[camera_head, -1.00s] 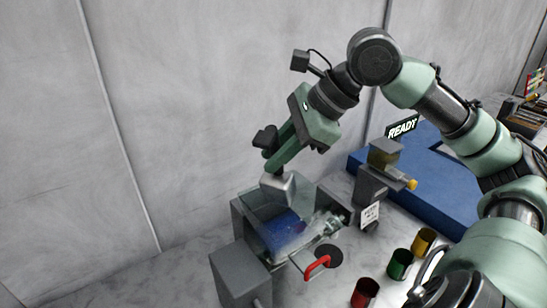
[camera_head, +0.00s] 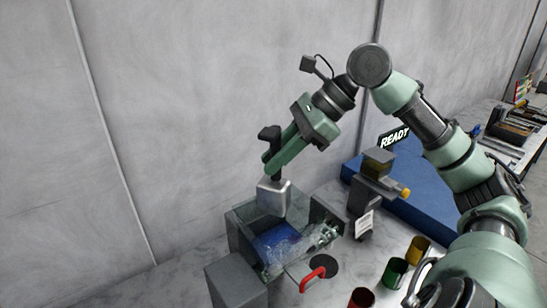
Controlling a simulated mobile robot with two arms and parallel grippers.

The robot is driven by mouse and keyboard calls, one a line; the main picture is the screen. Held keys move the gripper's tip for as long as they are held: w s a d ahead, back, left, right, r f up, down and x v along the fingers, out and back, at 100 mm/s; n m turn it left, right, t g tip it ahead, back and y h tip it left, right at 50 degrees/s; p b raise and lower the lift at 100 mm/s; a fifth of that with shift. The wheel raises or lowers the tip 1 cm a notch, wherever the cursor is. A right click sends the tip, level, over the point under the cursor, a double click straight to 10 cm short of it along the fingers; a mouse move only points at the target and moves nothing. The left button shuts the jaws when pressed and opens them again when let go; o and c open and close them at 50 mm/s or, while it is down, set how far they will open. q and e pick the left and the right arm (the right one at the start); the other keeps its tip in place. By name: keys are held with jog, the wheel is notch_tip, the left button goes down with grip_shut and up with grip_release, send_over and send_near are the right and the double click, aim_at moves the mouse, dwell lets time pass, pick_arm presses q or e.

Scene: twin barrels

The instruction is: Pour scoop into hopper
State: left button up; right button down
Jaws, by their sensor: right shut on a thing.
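My right gripper (camera_head: 272,157) comes in from the right and points down to the left. It is shut on a silver metal scoop (camera_head: 274,197), which hangs below the fingers over the back of a clear-walled bin (camera_head: 248,232). The bin holds blue material (camera_head: 277,242). The inside of the scoop does not show, so I cannot tell whether it holds anything. A small grey device with an amber see-through top, seemingly the hopper (camera_head: 378,161), stands to the right of the bin with a yellow knob at its side. My left gripper is not in view.
Red (camera_head: 361,298), green (camera_head: 395,272) and yellow (camera_head: 418,249) cups stand at the front right. A grey wall closes the back.

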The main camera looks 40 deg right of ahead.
jog(key=d+y+p, duration=0.1)
jog(key=w+d+m+y+p, duration=0.1)
jog(key=d+y, duration=0.1)
jog(key=w+d+g+y+p, duration=0.1)
jog(key=d+p, duration=0.1)
jog(key=shift+f+m, duration=0.3)
jog(key=shift+m, duration=0.1)
dwell(1.3)
dwell(1.0)
notch_tip(320, 180, up, 3)
jog(key=n+t+h, duration=0.1)
jog(key=h, duration=0.2)
jog(key=n+t+h+b, duration=0.1)
jog(key=h, duration=0.2)
jog(key=shift+a+f+n, duration=0.15)
jog(key=shift+f+n, duration=0.05)
jog(key=shift+n, duration=0.2)
jog(key=shift+w, duration=0.1)
